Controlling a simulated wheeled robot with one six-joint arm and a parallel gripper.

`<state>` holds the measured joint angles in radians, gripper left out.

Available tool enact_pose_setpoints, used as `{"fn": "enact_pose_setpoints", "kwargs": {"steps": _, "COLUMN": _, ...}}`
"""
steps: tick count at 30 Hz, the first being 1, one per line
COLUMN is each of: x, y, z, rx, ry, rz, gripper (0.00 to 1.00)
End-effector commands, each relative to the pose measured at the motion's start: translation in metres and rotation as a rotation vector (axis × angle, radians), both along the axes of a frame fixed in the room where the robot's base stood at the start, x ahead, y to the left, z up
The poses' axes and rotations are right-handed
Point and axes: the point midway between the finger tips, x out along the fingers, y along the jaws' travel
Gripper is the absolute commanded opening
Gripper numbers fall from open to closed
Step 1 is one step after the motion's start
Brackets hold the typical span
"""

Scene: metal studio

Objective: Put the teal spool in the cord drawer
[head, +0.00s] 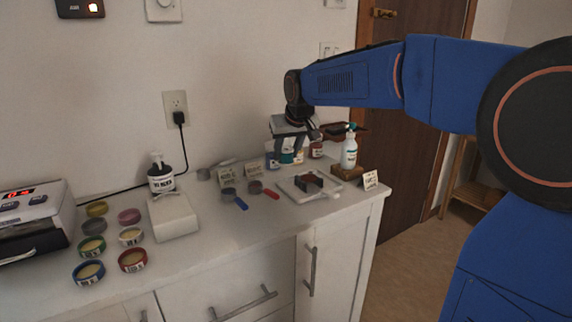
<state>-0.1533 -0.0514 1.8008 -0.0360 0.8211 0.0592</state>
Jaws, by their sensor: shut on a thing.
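My gripper (289,147) is over the back right of the white counter, pointing down among small containers by the wall. It is shut on a small teal thing (287,158), which looks like the teal spool; the fingers hide part of it. I cannot tell whether it touches the counter. A white drawer front (222,292) with a bar handle is below the counter, and it looks closed. No label shows that it is the cord drawer.
A spray bottle (349,150) stands right of my gripper, and a red-brown jar (316,150) is close by. A white tray (296,190) with a dark holder lies in front. A cupboard door (330,265) is on the right.

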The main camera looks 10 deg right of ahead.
Motion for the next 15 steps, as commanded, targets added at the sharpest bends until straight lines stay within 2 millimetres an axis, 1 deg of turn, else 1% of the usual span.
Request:
{"fn": "enact_pose_setpoints", "kwargs": {"steps": 5, "x": 0.0, "y": 0.0, "z": -0.014, "rx": 0.0, "ry": 0.002, "rz": 0.0, "gripper": 0.16}}
{"fn": "enact_pose_setpoints", "kwargs": {"steps": 10, "x": 0.0, "y": 0.0, "z": -0.035, "rx": 0.0, "ry": 0.001, "rz": 0.0, "gripper": 0.16}}
{"fn": "enact_pose_setpoints", "kwargs": {"steps": 12, "x": 0.0, "y": 0.0, "z": -0.039, "rx": 0.0, "ry": 0.001, "rz": 0.0, "gripper": 0.16}}
{"fn": "enact_pose_setpoints", "kwargs": {"steps": 15, "x": 0.0, "y": 0.0, "z": -0.039, "rx": 0.0, "ry": 0.0, "rz": 0.0, "gripper": 0.16}}
